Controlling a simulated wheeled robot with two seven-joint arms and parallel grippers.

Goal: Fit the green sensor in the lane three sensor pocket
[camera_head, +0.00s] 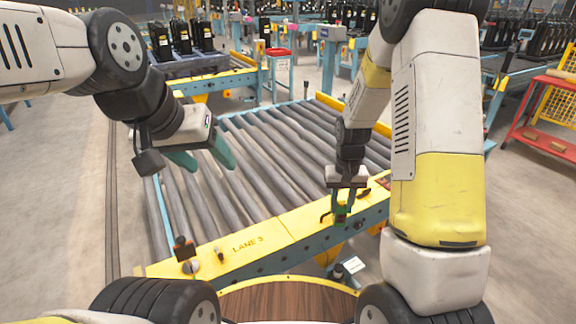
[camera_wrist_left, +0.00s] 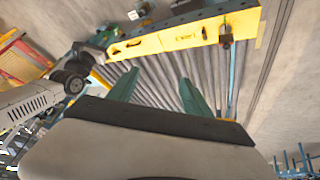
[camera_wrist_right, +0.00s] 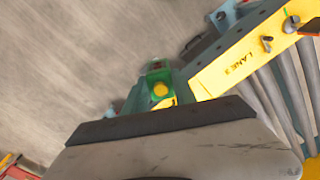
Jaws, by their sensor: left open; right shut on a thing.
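The green sensor (camera_head: 341,209) is between the fingers of my right gripper (camera_head: 343,203), just at the yellow rail (camera_head: 285,230) marked LANE 3. In the right wrist view the sensor (camera_wrist_right: 158,70) shows a round yellow face. My right gripper points down and is shut on it. I cannot tell whether the sensor touches the rail; its pocket is not clearly seen, hidden around the gripper. My left gripper (camera_head: 203,158) is open and empty above the rollers, its green fingers apart; they also show in the left wrist view (camera_wrist_left: 157,92).
A dark bracket with an orange-brown top (camera_head: 182,247) and a metal knob (camera_head: 191,266) stand at the rail's left end. Grey rollers (camera_head: 265,160) lie behind the rail. A red table (camera_head: 545,125) stands at the right.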

